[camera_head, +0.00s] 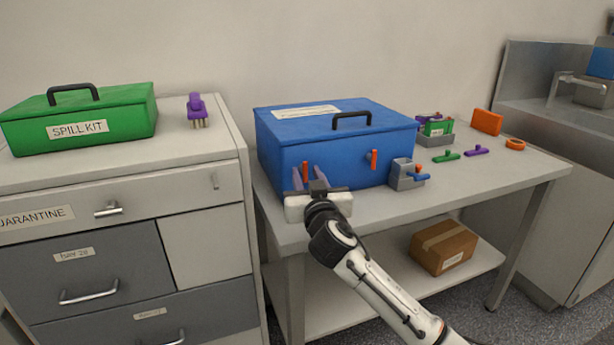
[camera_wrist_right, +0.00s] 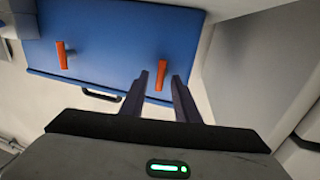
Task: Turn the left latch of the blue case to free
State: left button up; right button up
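The blue case (camera_head: 335,140) stands on the bench with its front toward me. Its left latch (camera_head: 305,166) is an orange bar, roughly upright, on the front face. The right latch (camera_head: 374,159) is a similar upright orange bar. My right gripper (camera_head: 309,178) is open in front of the left latch, its two fingers apart. In the right wrist view the left latch (camera_wrist_right: 162,76) shows between the fingertips; I cannot tell whether they touch it. The right latch (camera_wrist_right: 65,56) stands clear of the fingers there. My left gripper is not in view.
A grey holder with a blue part (camera_head: 405,174) stands close to the case's right side. Small green and purple parts and an orange ring (camera_head: 515,144) lie farther right. A drawer cabinet (camera_head: 185,215) with a green spill kit (camera_head: 80,117) stands left.

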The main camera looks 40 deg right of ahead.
grip_shut()
jog(key=shift+d, duration=0.1)
dwell(0.3)
jog(key=n, duration=0.2)
jog(key=n+b, duration=0.1)
jog(key=n, duration=0.1)
jog(key=shift+f+t, duration=0.2)
jog(key=shift+t, duration=0.1)
jog(key=n+t, duration=0.1)
jog(key=n, duration=0.4)
jog(key=shift+b, duration=0.3)
jog(key=n+t+y, duration=0.1)
jog(key=n, duration=0.4)
jog(key=shift+d+f, duration=0.1)
jog(key=n, duration=0.3)
jog(key=n+y, duration=0.1)
jog(key=n, duration=0.2)
jog(key=shift+t+y+p, duration=0.3)
jog(key=shift+t+p, duration=0.05)
jog(key=shift+t, duration=0.05)
jog(key=shift+n, duration=0.3)
